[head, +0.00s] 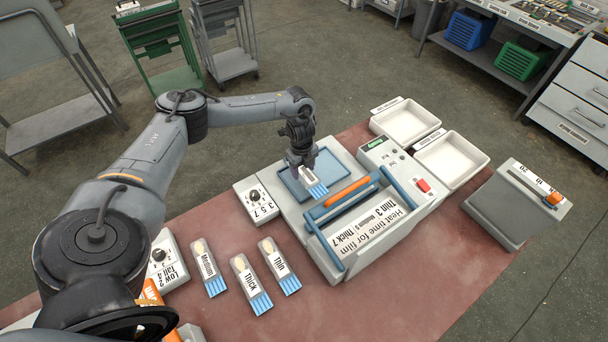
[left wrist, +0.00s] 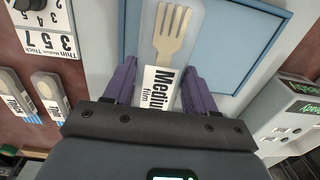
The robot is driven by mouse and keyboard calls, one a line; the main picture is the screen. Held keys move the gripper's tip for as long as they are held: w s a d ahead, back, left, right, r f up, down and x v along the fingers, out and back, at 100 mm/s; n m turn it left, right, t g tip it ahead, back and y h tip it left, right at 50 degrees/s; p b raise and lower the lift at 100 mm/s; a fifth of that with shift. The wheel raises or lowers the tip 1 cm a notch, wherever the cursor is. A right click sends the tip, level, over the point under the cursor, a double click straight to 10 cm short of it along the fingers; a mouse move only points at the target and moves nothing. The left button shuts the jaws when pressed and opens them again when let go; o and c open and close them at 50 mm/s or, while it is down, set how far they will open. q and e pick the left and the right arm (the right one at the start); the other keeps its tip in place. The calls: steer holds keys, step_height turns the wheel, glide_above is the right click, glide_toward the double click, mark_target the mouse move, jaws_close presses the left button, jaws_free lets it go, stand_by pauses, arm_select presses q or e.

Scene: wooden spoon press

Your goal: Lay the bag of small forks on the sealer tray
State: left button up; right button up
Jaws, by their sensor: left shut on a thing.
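My left gripper (head: 300,168) is shut on a clear bag (head: 318,190) with a small wooden fork inside and a blue end. In the left wrist view the gripper (left wrist: 160,88) has purple fingers on both sides of the bag (left wrist: 172,45), whose label reads "Medium film". The sealer tray (head: 331,166) is a blue panel on the left part of the grey sealer. The bag is over the tray; I cannot tell whether it touches. The tray also shows in the left wrist view (left wrist: 245,50). My right gripper is not in view.
Bags labelled Medium (head: 208,266), Thick (head: 250,283) and Thin (head: 279,265) lie on the red table. The sealer's blue bar with an orange grip (head: 347,191) is right of the tray. A dial box (head: 256,204) stands left; white bins (head: 405,122) stand behind.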

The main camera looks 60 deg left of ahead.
mark_target(303, 175)
arm_select(q)
steer(key=shift+f, duration=1.9)
steer(key=shift+f, duration=0.1)
steer(key=o, duration=1.4)
steer(key=shift+o, duration=0.2)
step_height(303, 175, up, 12)
steer(key=shift+s+r+p, duration=0.1)
steer(key=shift+s+p, duration=0.05)
steer(key=shift+p, duration=0.2)
